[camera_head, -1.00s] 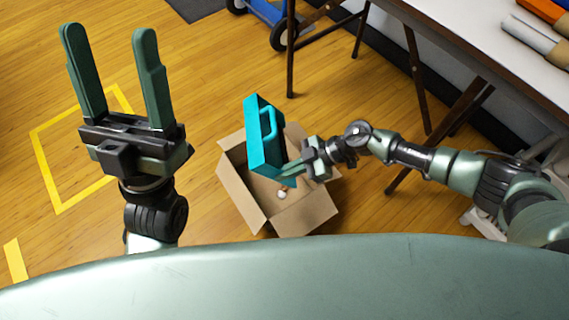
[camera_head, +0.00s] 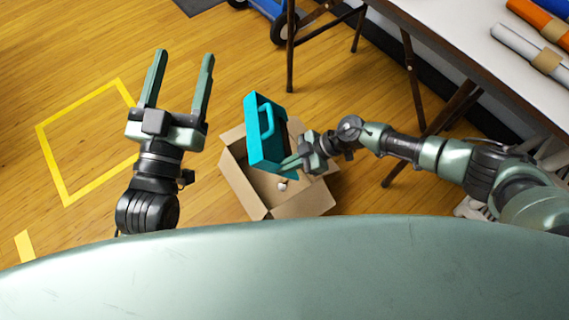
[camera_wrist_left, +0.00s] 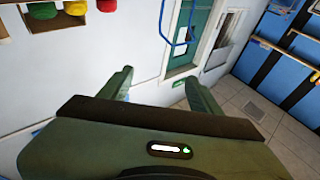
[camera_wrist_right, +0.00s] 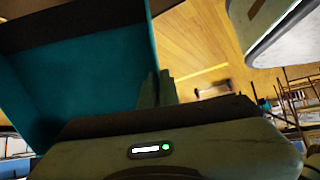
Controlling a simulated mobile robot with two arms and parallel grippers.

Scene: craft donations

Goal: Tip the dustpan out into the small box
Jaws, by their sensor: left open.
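The teal dustpan (camera_head: 263,140) is tilted steeply over the open small cardboard box (camera_head: 242,186), with its handle side toward the upper right. My right gripper (camera_head: 292,161) is shut on the dustpan's near edge, above the box. In the right wrist view the dustpan (camera_wrist_right: 80,85) fills the left side beside the fingers (camera_wrist_right: 157,90). A small pale round thing (camera_head: 282,186) shows inside the box; the rest of the inside is partly hidden. My left gripper (camera_head: 180,85) is open and empty, left of the box and apart from it.
A white table (camera_head: 470,45) with rolls (camera_head: 527,47) on it stands at the upper right, its dark legs near my right arm. A blue wheeled cart (camera_head: 270,15) is at the top. Yellow tape (camera_head: 52,165) marks open floor at left.

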